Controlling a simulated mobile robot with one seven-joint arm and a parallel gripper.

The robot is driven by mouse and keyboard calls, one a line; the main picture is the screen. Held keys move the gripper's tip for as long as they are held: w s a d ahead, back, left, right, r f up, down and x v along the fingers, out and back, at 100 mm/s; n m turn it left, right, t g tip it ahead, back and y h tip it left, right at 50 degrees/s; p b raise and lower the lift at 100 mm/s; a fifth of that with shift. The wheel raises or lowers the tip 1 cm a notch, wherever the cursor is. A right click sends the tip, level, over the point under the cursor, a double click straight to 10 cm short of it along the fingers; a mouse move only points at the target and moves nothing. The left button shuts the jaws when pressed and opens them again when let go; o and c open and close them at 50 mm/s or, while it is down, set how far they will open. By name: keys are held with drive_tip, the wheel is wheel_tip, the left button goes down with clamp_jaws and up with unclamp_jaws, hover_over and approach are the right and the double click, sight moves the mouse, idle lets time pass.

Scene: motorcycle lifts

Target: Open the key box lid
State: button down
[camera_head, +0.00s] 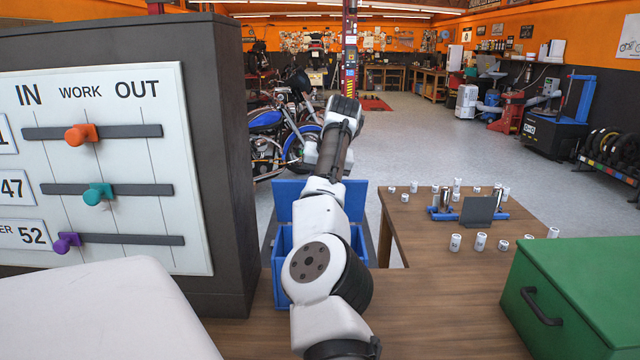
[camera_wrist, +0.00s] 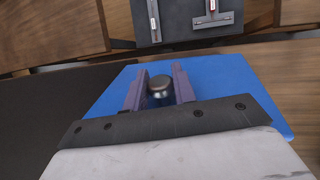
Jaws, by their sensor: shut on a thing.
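A blue box (camera_head: 283,262) stands on the wooden table, largely hidden behind my arm in the head view. Its blue lid (camera_wrist: 225,80) fills the middle of the wrist view, with a round metal knob (camera_wrist: 159,84) on it. My gripper (camera_wrist: 158,90) is over the lid, its two purplish fingers closed on either side of the knob. In the head view my gripper is hidden behind my arm.
A tall board with sliders (camera_head: 120,160) stands close on the left. A green box (camera_head: 585,290) with a dark handle is at the right. Small white cylinders and a blue stand (camera_head: 440,215) are on the table's back right. A motorcycle (camera_head: 270,130) is behind.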

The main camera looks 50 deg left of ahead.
drive_tip(key=shift+w+a+r, duration=0.1)
drive_tip(key=shift+r, duration=0.05)
idle(0.4)
drive_tip(key=c, duration=1.2)
unclamp_jaws()
drive_tip(key=shift+o, duration=0.2)
drive_tip(key=v, duration=1.1)
drive_tip(key=shift+r, duration=0.2)
drive_tip(key=shift+d+r, duration=0.35)
drive_tip(key=shift+r, duration=0.1)
drive_tip(key=shift+d+r, duration=0.2)
drive_tip(key=shift+r, duration=0.35)
